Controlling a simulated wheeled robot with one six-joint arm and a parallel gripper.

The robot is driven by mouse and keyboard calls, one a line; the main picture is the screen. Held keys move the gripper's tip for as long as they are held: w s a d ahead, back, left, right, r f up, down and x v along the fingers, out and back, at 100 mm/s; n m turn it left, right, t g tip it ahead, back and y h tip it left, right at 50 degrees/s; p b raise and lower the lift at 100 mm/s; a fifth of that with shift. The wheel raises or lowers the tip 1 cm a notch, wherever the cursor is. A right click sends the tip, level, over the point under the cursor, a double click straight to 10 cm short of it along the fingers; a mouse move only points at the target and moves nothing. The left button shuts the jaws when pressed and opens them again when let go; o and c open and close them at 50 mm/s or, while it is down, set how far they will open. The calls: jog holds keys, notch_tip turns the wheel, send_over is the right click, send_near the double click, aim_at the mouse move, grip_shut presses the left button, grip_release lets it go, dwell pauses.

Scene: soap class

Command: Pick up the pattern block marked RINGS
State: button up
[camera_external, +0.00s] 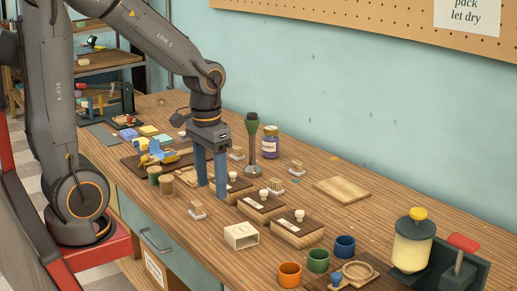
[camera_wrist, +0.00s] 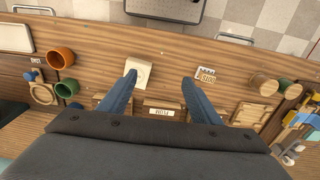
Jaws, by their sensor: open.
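Several pattern blocks with dark tops, pale labels and light knobs stand in a row on the wooden bench. In the external view one block (camera_external: 297,229) is nearest, another block (camera_external: 261,206) is behind it, and a third block (camera_external: 238,187) is partly hidden by my gripper (camera_external: 212,191). The labels are too small to read, so I cannot tell which is RINGS. In the wrist view my gripper (camera_wrist: 158,79) is open and empty, its blue fingers pointing down. A labelled block (camera_wrist: 161,112) shows between the fingers near the palm; its rear is hidden.
A cream box (camera_external: 241,236) and a small bristled piece (camera_external: 197,210) lie on the front side. Orange (camera_external: 289,274), green (camera_external: 318,260) and blue cups stand right.

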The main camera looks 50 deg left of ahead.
jog(key=w+a+r+t+p, duration=0.1)
jog(key=w+a+r+p, duration=0.15)
jog(key=w, duration=1.05)
jog(key=t+p, duration=0.3)
jog(key=p, duration=0.1)
send_near(297, 162)
notch_tip(297, 162, down, 2)
jog(key=shift+w+a+f, duration=0.2)
jog(key=shift+w+f, duration=0.25)
jog(key=shift+f, duration=0.2)
jog(key=shift+w+a+f, duration=0.15)
jog(key=shift+w+f, duration=0.3)
jog(key=shift+f, duration=0.2)
jog(key=shift+d+p+x, duration=0.15)
jog(key=shift+p+x, duration=0.55)
jog(key=shift+x, duration=0.65)
jog(key=shift+d+p+x, duration=0.15)
jog(key=shift+p+x, duration=0.5)
jog(key=shift+x, duration=0.7)
jog(key=shift+w, duration=0.1)
jog(key=shift+r, duration=0.1)
jog(key=c, duration=1.1)
